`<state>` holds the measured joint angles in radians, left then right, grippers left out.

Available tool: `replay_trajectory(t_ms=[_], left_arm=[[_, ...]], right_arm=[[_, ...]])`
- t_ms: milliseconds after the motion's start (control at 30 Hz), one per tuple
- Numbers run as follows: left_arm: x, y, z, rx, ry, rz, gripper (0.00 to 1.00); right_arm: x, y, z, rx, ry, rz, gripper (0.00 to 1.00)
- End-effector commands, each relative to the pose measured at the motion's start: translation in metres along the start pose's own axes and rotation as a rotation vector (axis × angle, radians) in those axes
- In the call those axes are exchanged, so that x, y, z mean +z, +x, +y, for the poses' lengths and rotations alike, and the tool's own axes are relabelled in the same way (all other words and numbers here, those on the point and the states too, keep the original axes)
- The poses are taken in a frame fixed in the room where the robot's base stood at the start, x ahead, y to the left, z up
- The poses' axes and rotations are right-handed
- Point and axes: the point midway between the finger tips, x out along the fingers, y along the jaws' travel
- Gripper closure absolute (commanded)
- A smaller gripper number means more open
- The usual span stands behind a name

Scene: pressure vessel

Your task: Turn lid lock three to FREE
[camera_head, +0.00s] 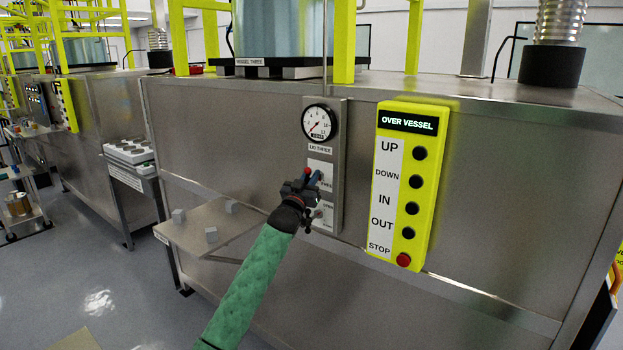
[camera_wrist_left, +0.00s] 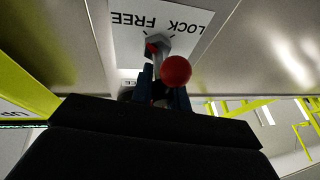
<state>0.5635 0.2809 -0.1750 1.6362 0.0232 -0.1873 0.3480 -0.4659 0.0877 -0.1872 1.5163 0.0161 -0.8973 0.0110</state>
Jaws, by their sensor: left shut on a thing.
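The lid lock three is a lever with a red knob (camera_head: 306,170) on the grey LID THREE panel (camera_head: 338,165), below the round gauge (camera_head: 319,122). In the left wrist view the red knob (camera_wrist_left: 176,70) stands out from a grey hub (camera_wrist_left: 157,44) on a white plate (camera_wrist_left: 190,17) lettered LOCK and FREE, seen upside down. My left gripper (camera_head: 312,183) is at the lever, its dark fingers (camera_wrist_left: 157,94) on either side of it, shut on it. The gripper hides part of the plate in the head view. I cannot tell which word the lever points to.
A yellow pendant (camera_head: 408,185) with several buttons hangs right of the panel. Another small fitting (camera_head: 319,213) sits just below the lock. A shelf (camera_head: 207,225) with several small grey blocks juts out at lower left. The steel wall between panel and pendant is bare.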

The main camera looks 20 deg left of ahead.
Motion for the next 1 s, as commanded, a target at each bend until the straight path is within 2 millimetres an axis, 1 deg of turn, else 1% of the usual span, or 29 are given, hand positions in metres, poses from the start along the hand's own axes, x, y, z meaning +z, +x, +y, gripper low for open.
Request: replay_trajectory(t_ms=[33,400,433,500,767,933,1000], left_arm=[[0.000,0.000,-0.004,-0.005,-0.001,-0.002,1.00],[0.001,-0.001,-0.003,-0.006,-0.003,-0.003,1.00],[0.002,-0.001,-0.003,-0.006,-0.003,-0.004,0.78],[0.002,-0.001,-0.003,-0.005,-0.003,-0.003,0.66],[0.001,-0.001,-0.001,-0.003,-0.004,-0.002,0.66],[0.003,-0.009,-0.001,-0.003,-0.003,-0.002,0.66],[0.004,-0.017,-0.002,-0.003,-0.003,-0.001,0.66]], right_arm=[[-0.001,-0.001,0.000,0.000,0.000,0.001,0.64],[-0.001,-0.003,-0.001,-0.001,0.000,0.003,0.64],[0.000,-0.002,-0.001,-0.001,0.000,0.002,0.64],[0.002,-0.002,-0.001,0.000,0.000,-0.001,0.64],[0.006,0.001,-0.001,-0.001,0.000,-0.007,0.64],[0.006,0.002,-0.001,-0.002,0.001,-0.017,0.64],[-0.002,-0.013,-0.005,-0.007,0.003,-0.009,0.64]])
